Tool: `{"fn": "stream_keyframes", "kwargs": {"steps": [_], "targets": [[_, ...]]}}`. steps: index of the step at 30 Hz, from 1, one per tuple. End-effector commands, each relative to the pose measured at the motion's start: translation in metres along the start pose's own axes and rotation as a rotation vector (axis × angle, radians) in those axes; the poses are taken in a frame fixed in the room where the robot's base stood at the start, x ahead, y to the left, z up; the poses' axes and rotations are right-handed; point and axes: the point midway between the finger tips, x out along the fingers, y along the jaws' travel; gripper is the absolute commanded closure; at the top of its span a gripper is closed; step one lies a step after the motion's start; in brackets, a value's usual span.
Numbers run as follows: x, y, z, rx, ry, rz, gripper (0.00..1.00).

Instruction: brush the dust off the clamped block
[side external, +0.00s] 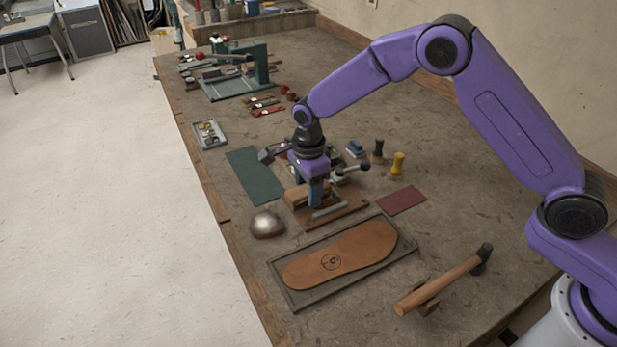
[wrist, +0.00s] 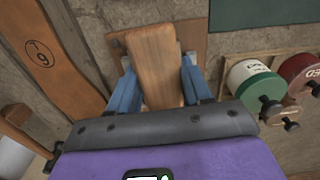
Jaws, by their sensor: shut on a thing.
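My gripper (side external: 317,203) points down over a wooden clamp base (side external: 345,213) in the middle of the bench. In the wrist view its two blue fingers (wrist: 161,86) stand on either side of a long brown wooden piece (wrist: 155,52), shut on it. This brown wooden piece (side external: 296,197) also shows beside the fingers in the side view, low over the base. I cannot tell whether it is the brush or the clamped block. No bristles or dust can be made out. A metal clamp bar (side external: 331,211) lies in front of the fingers.
A tray with a leather sole (side external: 345,252) and a hammer (side external: 440,283) lie in front. A shiny round object (side external: 266,223) and a green mat (side external: 256,175) are to the left. A red mat (side external: 402,200) and a yellow-handled tool (side external: 397,163) are to the right. Green (wrist: 252,82) and red (wrist: 302,77) containers stand close by.

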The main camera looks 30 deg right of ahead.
Motion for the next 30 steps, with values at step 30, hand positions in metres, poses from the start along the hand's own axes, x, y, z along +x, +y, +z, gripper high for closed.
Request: {"fn": "stream_keyframes", "kwargs": {"steps": [30], "targets": [[0.002, 0.004, -0.045, -0.001, 0.001, 0.001, 0.80]]}}
